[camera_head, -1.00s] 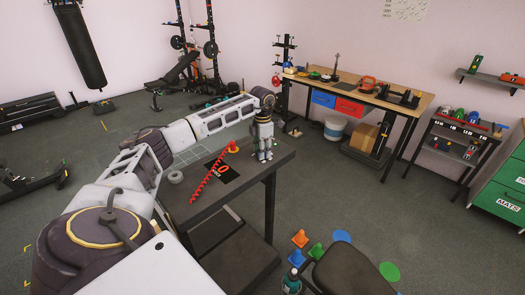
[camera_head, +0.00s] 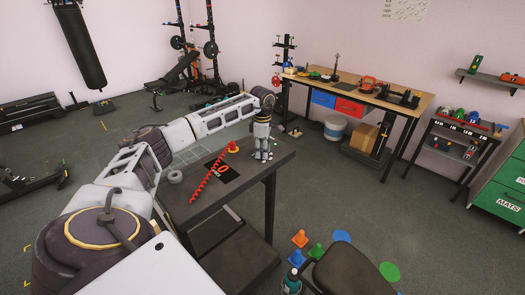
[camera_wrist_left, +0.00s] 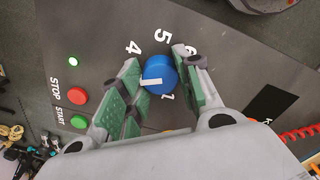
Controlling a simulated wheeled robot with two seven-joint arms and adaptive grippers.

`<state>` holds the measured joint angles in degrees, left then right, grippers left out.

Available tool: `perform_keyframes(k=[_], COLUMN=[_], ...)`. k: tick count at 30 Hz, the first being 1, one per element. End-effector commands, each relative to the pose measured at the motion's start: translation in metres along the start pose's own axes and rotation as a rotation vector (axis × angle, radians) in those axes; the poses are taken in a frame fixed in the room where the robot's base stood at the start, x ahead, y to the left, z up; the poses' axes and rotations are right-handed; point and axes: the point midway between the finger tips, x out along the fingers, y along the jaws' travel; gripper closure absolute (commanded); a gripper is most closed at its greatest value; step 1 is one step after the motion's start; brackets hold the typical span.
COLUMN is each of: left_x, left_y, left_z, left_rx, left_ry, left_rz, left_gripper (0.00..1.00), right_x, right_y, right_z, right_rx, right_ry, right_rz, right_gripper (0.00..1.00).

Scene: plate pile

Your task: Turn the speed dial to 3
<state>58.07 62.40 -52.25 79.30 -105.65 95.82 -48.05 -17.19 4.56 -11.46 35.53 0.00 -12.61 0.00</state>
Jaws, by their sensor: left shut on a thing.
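My left gripper (camera_head: 263,152) points down at the right end of the dark table in the head view. In the left wrist view its green-padded fingers (camera_wrist_left: 158,88) are shut on the blue speed dial (camera_wrist_left: 160,70), one on each side. The numbers 5, 6 and a 1 also show around the dial. The 3 is not visible; a finger covers part of the ring. The dial cannot be made out in the head view. My right gripper is not in view.
A red STOP button (camera_wrist_left: 77,96), a green START button (camera_wrist_left: 79,122) and a lit green lamp (camera_wrist_left: 73,61) lie left of the dial.

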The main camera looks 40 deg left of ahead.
Motion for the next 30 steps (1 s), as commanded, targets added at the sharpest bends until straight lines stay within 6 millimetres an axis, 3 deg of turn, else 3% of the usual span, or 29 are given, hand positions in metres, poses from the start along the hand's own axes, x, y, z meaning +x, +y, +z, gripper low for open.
perform_keyframes(k=[13, 14, 18, 30], left_x=[-0.0011, -0.0011, -0.0008, -0.0019], left_y=[0.0007, 0.0007, 0.0005, 0.0002], left_z=[-0.0002, -0.0002, -0.0002, 0.0000], left_rx=[0.009, 0.009, 0.009, 0.009], left_ry=[-0.001, -0.001, -0.001, 0.000], left_rz=[0.002, 0.002, 0.002, 0.001], left_gripper=[0.90, 0.62, 0.44, 0.44], right_x=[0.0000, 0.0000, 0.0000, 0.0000], right_y=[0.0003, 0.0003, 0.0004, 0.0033], right_z=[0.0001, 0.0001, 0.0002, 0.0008], right_rx=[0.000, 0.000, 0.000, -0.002], right_ry=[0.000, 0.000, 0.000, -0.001], right_rz=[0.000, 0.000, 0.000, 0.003], right_gripper=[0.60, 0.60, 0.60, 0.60])
